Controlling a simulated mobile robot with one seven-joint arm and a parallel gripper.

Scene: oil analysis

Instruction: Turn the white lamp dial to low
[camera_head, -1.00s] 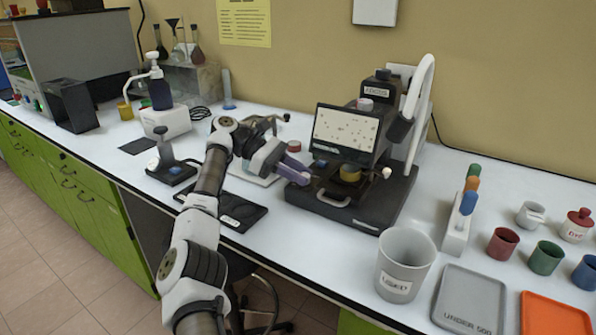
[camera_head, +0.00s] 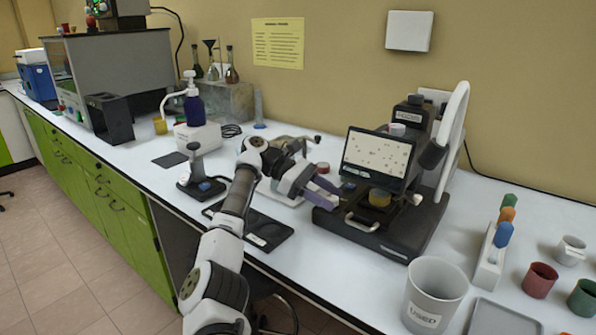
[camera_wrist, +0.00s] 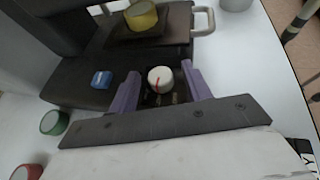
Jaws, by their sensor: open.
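The white lamp dial (camera_wrist: 161,79) with a red pointer line shows in the wrist view, on the dark base of the microscope-like device (camera_head: 380,215). My gripper (camera_wrist: 160,85) has its purple fingers apart, one on each side of the dial. I cannot tell whether they touch it. Dark marks beside the dial are partly hidden and too small to read. In the head view my gripper (camera_head: 325,192) is at the device's left side, and the dial is hidden there.
A blue button (camera_wrist: 101,79) is on the same base, left of the dial. A yellow sample cup (camera_wrist: 141,16) sits on the stage, near a metal handle (camera_wrist: 203,20). Green (camera_wrist: 54,122) and red caps (camera_wrist: 28,172) lie at lower left. A grey bin (camera_head: 436,290) stands at right.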

